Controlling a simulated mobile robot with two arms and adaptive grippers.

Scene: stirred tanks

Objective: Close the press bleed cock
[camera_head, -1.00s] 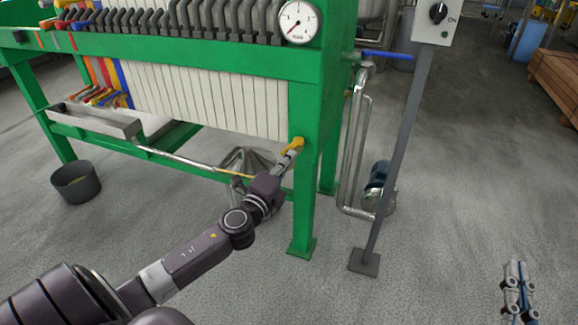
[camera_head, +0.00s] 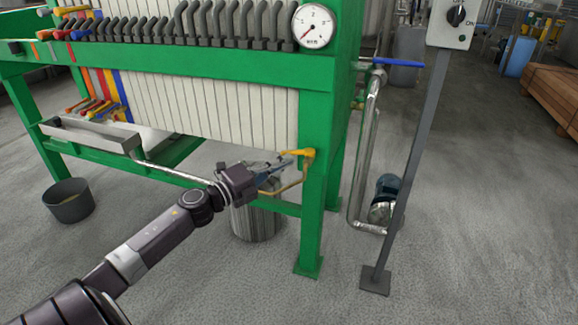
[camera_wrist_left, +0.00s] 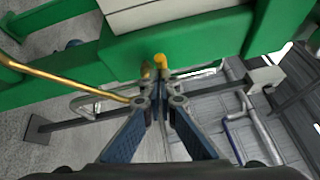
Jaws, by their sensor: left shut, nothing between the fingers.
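The press bleed cock has a yellow handle (camera_head: 296,153) at the green frame's right front leg, below the white plate pack. The handle lies nearly level and points left from its pivot at the leg. In the left wrist view, a yellow part of it (camera_wrist_left: 160,60) shows just beyond the fingertips. My left gripper (camera_head: 284,163) is shut and empty, its fingertips close beside the handle; I cannot tell whether they touch. It also shows in the left wrist view (camera_wrist_left: 160,88). My right gripper is not in view.
A brassy pipe (camera_head: 296,184) runs near the cock. A metal cylinder (camera_head: 258,224) stands under my wrist. The green press leg (camera_head: 313,220), a steel pipe with a blue-handled valve (camera_head: 399,64), and a grey control post (camera_head: 408,170) are to the right. A dark bucket (camera_head: 68,201) stands left.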

